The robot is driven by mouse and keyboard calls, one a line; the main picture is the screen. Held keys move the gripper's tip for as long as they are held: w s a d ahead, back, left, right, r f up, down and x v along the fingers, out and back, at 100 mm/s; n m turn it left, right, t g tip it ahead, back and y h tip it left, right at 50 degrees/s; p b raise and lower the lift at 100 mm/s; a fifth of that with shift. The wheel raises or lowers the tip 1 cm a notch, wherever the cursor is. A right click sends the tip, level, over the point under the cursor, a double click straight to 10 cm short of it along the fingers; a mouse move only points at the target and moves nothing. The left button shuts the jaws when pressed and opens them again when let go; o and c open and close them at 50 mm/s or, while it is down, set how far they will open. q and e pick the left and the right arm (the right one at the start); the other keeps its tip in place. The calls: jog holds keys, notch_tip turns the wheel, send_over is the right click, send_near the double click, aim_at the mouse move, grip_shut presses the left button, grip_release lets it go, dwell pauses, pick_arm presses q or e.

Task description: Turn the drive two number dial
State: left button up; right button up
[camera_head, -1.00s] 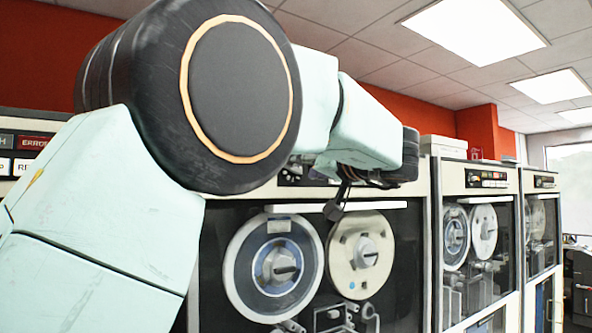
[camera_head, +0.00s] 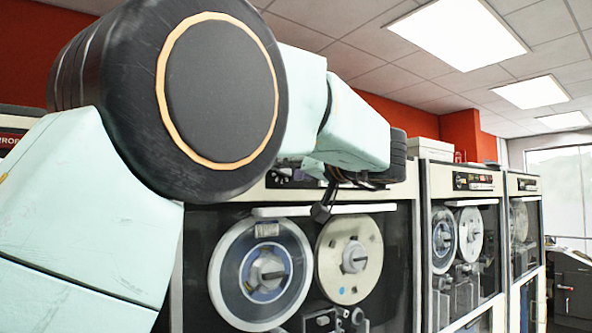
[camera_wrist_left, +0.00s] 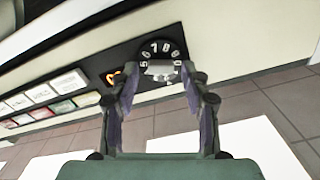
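The number dial (camera_wrist_left: 166,51) is black with white digits around its rim and a pale knob (camera_wrist_left: 160,69) at its centre. It shows in the left wrist view on the dark panel strip of a cabinet. My left gripper (camera_wrist_left: 159,72) is open, with one fingertip on each side of the knob and a visible gap to it. In the head view, my left gripper (camera_head: 325,200) hangs dark and small at the upper panel of the tape cabinet, and I cannot make out the dial there. My right gripper is in neither view.
The tape cabinet holds two reels, a left one (camera_head: 262,273) and a right one (camera_head: 349,259), below the panel. More tape cabinets (camera_head: 462,240) stand to the right. In the left wrist view, an orange-lit indicator (camera_wrist_left: 112,77) and a row of coloured buttons (camera_wrist_left: 62,108) lie left of the dial.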

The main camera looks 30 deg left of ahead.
pick_arm(q)
jog(key=shift+s, duration=0.15)
jog(key=shift+c, duration=1.4)
jog(key=shift+a, duration=0.1)
jog(key=c, duration=0.3)
grip_shut()
